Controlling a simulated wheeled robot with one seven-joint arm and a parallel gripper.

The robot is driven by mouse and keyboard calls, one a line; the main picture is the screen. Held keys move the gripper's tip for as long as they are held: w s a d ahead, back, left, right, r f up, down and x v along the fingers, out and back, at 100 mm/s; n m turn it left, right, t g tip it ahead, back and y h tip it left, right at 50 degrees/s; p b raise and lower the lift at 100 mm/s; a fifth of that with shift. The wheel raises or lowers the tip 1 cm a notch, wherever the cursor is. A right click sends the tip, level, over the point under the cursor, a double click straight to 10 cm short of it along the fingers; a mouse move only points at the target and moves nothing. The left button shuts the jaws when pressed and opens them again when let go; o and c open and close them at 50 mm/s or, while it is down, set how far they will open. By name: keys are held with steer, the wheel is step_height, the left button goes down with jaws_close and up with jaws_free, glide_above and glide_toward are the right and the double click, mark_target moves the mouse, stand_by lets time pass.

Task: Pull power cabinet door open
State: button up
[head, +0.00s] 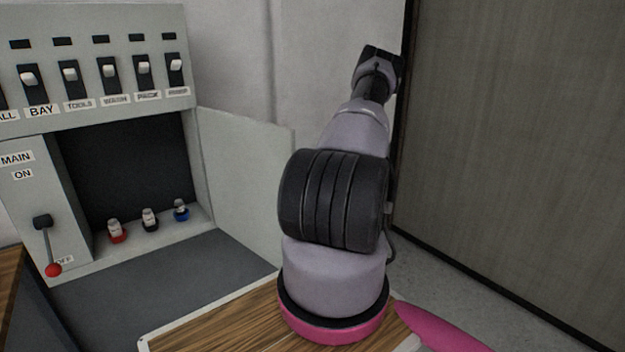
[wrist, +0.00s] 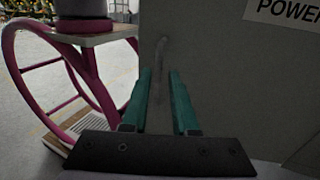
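The power cabinet door (head: 245,180) is a pale grey panel. In the head view it stands swung out to the right of the dark cabinet opening (head: 130,165), so the inside shows. The wrist view shows a grey door face (wrist: 215,90) with a sign reading "POWER" (wrist: 285,10). A slim grey handle (wrist: 162,55) stands upright on that face. My gripper (wrist: 160,74) has its two green fingers apart, one on each side of the handle's line. Whether they touch the handle I cannot tell. In the head view my gripper is hidden beyond my arm.
Red, black and blue terminals (head: 150,219) sit on the cabinet's lower ledge. A row of switches (head: 105,76) runs above, and a red-knobbed main lever (head: 47,245) is at left. A dark grey wall panel (head: 520,140) stands right of my arm. Open floor shows at left in the wrist view.

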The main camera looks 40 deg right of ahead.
steer(key=v, duration=0.3)
steer(key=shift+w+d, duration=0.1)
steer(key=shift+d, duration=0.2)
stand_by(0.3)
